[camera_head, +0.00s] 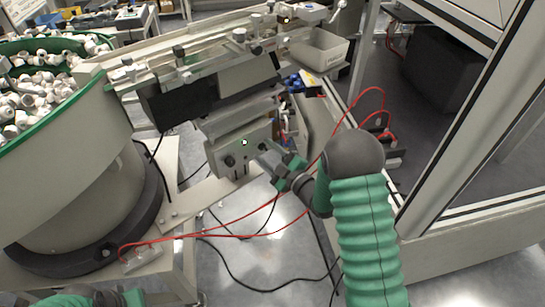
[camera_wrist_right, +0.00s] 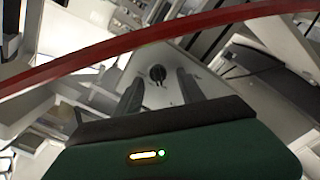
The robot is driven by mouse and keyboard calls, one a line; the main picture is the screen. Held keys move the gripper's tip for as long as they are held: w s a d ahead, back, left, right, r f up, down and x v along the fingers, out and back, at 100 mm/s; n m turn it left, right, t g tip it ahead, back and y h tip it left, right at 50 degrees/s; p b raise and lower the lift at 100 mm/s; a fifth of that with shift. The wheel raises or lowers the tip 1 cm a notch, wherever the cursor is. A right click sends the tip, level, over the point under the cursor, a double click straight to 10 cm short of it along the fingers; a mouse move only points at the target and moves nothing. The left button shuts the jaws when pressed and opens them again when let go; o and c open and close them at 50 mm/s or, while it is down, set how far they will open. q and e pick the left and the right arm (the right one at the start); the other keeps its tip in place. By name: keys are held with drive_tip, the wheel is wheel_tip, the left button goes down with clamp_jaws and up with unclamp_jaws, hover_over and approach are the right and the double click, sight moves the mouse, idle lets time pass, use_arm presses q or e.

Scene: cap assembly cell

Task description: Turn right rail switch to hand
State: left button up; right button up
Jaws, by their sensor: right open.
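A grey control box (camera_head: 238,150) hangs below the rail, with a lit green light (camera_head: 245,142) and a dark left knob (camera_head: 229,161) on its face. My right gripper (camera_head: 268,157) is at the right part of this face, covering much of that area. In the right wrist view a black rotary switch (camera_wrist_right: 157,73) sits on the pale panel, between and beyond the open fingers of my right gripper (camera_wrist_right: 160,88). Nothing is between the fingers; I cannot tell if they touch the panel. Of my left arm only a green part shows at the bottom left; its gripper is out of view.
A green-rimmed bowl (camera_head: 80,160) of white caps stands at left. The rail (camera_head: 190,65) runs above the box, with a grey bin (camera_head: 320,50) at its end. Red hoses (camera_head: 300,170) loop near my right arm; a red hose (camera_wrist_right: 150,38) crosses the wrist view.

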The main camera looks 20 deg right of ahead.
drive_tip(key=p+v, duration=0.1)
drive_tip(key=v, duration=1.5)
drive_tip(key=shift+s+p, duration=0.35)
drive_tip(key=shift+w+d, duration=0.1)
wheel_tip(320, 180, down, 5)
drive_tip(key=w+a+m+g+h, duration=0.1)
drive_tip(key=w+m+g+h, duration=0.1)
drive_tip(key=m+g+h, duration=0.4)
drive_tip(key=s+a+m+g+y, duration=0.1)
drive_tip(key=s+a+m+g, duration=0.6)
drive_tip(key=s, duration=0.5)
wheel_tip(320, 180, up, 22)
drive_tip(key=s+a+n+g+p, duration=0.1)
drive_tip(key=a+p, duration=0.1)
drive_tip(key=p, duration=1.9)
drive_tip(key=shift+s+r+g, duration=0.2)
drive_tip(key=shift+s+g, duration=0.2)
